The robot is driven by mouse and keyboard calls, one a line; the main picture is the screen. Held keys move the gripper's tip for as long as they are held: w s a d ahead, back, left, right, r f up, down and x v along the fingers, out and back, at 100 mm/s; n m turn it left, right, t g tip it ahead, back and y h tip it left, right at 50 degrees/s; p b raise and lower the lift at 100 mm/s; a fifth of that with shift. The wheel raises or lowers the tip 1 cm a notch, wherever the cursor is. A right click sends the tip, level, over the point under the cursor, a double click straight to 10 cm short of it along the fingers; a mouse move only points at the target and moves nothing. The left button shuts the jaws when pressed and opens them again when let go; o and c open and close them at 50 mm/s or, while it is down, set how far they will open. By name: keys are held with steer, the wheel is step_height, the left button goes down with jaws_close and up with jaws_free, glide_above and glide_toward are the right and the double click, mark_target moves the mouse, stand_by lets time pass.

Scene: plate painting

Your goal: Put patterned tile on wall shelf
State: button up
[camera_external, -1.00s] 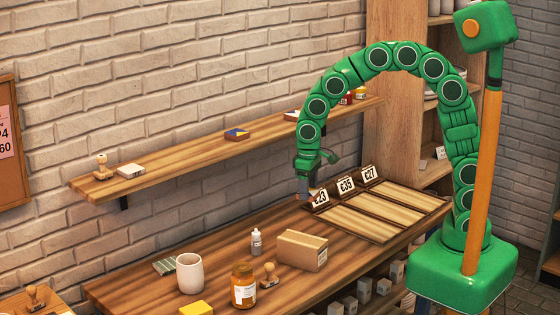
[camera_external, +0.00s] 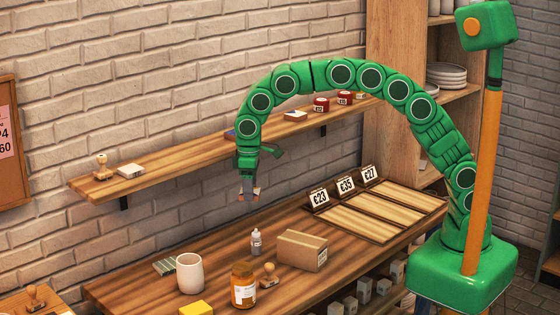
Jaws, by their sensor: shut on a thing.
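My gripper (camera_external: 249,193) hangs from the green arm, pointing down, in front of the wall and below the front edge of the wall shelf (camera_external: 185,156). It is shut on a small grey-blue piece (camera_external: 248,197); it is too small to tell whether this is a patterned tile. A blue tile (camera_external: 230,133) lies on the shelf, mostly hidden behind my arm. A green striped tile (camera_external: 164,267) lies at the back left of the table.
The shelf also holds a stamp (camera_external: 101,166), a white block (camera_external: 131,170) and red jars (camera_external: 321,104); bare wood lies left of my arm. On the table (camera_external: 225,250) stand a cup (camera_external: 189,273), an amber jar (camera_external: 243,286), a bottle (camera_external: 256,242), a carton (camera_external: 302,250) and price-marked trays (camera_external: 362,217).

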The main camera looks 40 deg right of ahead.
steer(key=shift+a+r, duration=0.1)
steer(key=shift+a, duration=0.2)
steer(key=shift+s, duration=0.1)
